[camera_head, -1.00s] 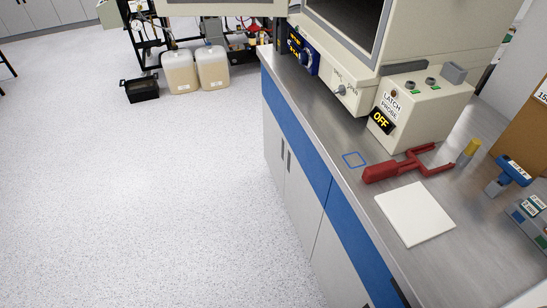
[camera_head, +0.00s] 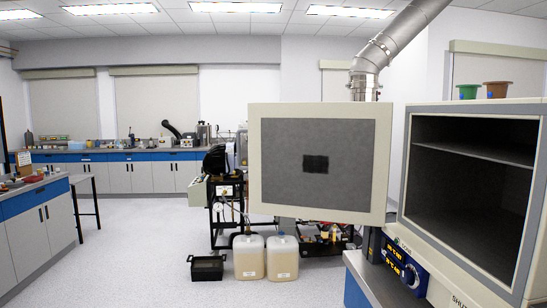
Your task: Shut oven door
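The oven (camera_head: 400,200) stands at the right on a counter, its dark chamber (camera_head: 470,190) open with one shelf inside. The oven door (camera_head: 340,110) is swung wide open to the left of the chamber. Its grey inner face with a small dark patch is turned toward me, and its hinge side lies close to the chamber's left edge. The outer face of the door and any handle are hidden. Neither of my grippers is in view.
The oven's counter (camera_head: 357,262) enters at the lower right. Two jugs (camera_head: 249,258) and a black bin (camera_head: 207,268) stand on the floor before a dark rack. A metal duct (camera_head: 392,48) rises behind the oven. The floor at the left centre is clear.

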